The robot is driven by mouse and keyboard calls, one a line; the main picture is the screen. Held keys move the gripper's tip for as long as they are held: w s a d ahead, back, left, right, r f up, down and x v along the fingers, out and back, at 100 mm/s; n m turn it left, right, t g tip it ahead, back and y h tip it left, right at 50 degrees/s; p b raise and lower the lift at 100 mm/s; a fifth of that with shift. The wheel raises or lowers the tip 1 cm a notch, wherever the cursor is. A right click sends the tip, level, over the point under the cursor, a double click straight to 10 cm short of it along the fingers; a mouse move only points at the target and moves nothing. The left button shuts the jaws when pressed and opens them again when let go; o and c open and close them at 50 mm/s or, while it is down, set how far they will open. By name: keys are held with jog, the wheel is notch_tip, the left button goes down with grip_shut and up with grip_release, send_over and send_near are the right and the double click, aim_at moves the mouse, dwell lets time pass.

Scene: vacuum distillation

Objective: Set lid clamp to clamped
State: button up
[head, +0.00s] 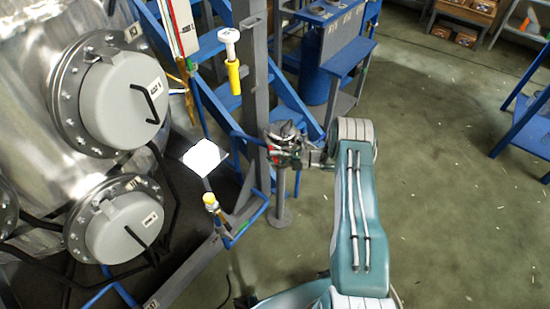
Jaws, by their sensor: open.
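A steel vessel (25,70) stands at the left with two round grey lids. The upper lid (118,105) and the lower lid (122,228) each have a black bar handle and a small white label too small to read. Bolted flanges ring both lids. I cannot make out which part is the lid clamp or how it is set. A yellow-handled part with a white top (233,75) is on the grey post, above and left of my gripper. My gripper (272,150) is open, beside the post, to the right of the lids and apart from them.
A grey post (251,90) and blue frame (290,100) stand close around my gripper. A white plate (204,157) and a yellow-capped fitting (210,200) lie between the vessel and the post. Blue tables (348,55) stand behind.

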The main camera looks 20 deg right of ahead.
jog(key=v, duration=1.2)
jog(key=shift+f, duration=0.1)
jog(key=shift+c, duration=0.3)
